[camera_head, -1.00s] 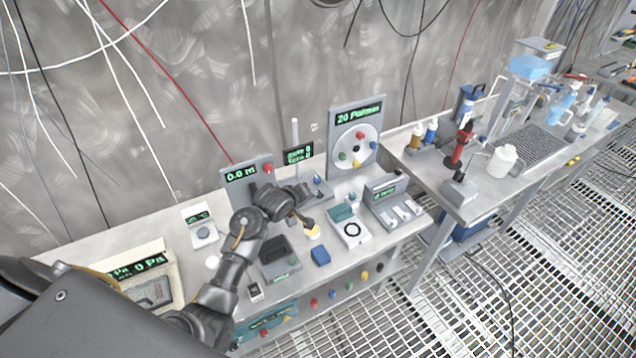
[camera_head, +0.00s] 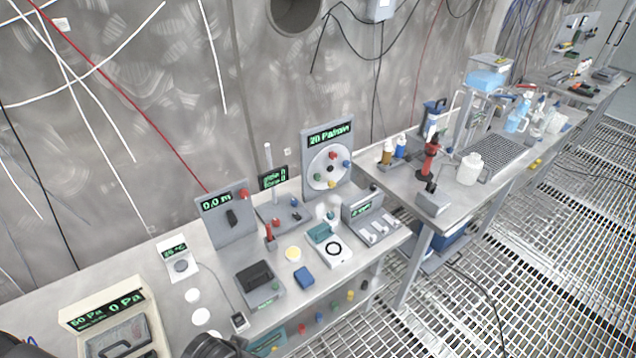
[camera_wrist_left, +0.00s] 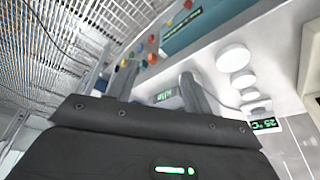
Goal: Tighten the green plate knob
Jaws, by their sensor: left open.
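A grey upright panel (camera_head: 313,142) with a green-lit display stands at the back of the bench. It carries a round white plate (camera_head: 322,160) with red, blue and yellow knobs and a dark centre. The green knob (camera_head: 317,177) is at the plate's lower left; its tightness cannot be told. A dark part of my left arm shows at the bottom edge of the head view, well away from the plate. My right gripper is not in view.
A grey panel (camera_head: 228,222) reading 0.0 m and a red-handled tool (camera_head: 270,236) stand left of the plate. A grey switch box (camera_head: 372,216) is at its right. Coloured knobs, including another green one (camera_head: 335,309), line the bench front. A blue block (camera_head: 304,278) lies on the bench.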

